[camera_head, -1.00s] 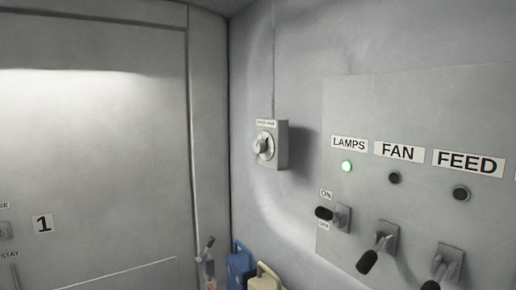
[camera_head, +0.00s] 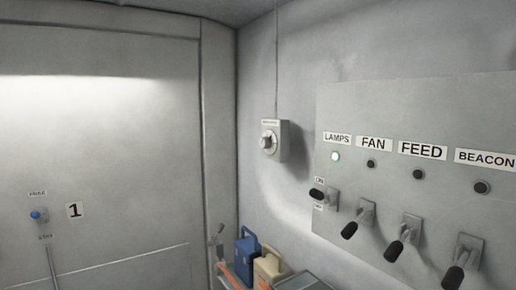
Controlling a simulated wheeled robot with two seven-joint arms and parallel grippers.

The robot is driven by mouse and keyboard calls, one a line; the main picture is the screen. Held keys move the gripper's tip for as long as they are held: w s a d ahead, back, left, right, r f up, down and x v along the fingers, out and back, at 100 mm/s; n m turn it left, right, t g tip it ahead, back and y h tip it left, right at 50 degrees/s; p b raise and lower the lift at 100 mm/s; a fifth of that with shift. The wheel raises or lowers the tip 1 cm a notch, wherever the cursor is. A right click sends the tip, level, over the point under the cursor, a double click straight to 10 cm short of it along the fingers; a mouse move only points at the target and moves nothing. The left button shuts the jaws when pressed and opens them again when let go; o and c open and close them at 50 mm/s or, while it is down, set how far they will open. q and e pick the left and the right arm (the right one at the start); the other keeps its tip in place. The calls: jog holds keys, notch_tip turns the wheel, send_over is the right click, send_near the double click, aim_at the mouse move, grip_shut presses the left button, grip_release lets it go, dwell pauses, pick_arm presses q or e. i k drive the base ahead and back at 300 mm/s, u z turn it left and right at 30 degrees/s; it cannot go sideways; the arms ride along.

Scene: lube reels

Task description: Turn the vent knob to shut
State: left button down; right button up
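No knob with a readable vent label is in view. A round grey knob (camera_head: 268,142) sits on a small grey wall box (camera_head: 284,141) near the corner. The label above it is too small to read, so I cannot tell whether this is the vent knob. Neither of my grippers is in view.
A switch panel (camera_head: 420,130) on the right wall has levers under LAMPS, FAN, FEED and BEACON labels; the LAMPS light (camera_head: 336,156) glows green. A blue can (camera_head: 246,258) and a beige can (camera_head: 268,270) stand in the corner. A blue button (camera_head: 36,214) is at left.

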aim_at(263, 143)
jog(key=u, duration=0.9)
jog(key=i, duration=0.5)
jog(key=u, duration=0.7)
jog(key=i, duration=1.4)
jog(key=z, duration=1.1)
jog(key=i, duration=0.65)
jog(key=z, duration=0.7)
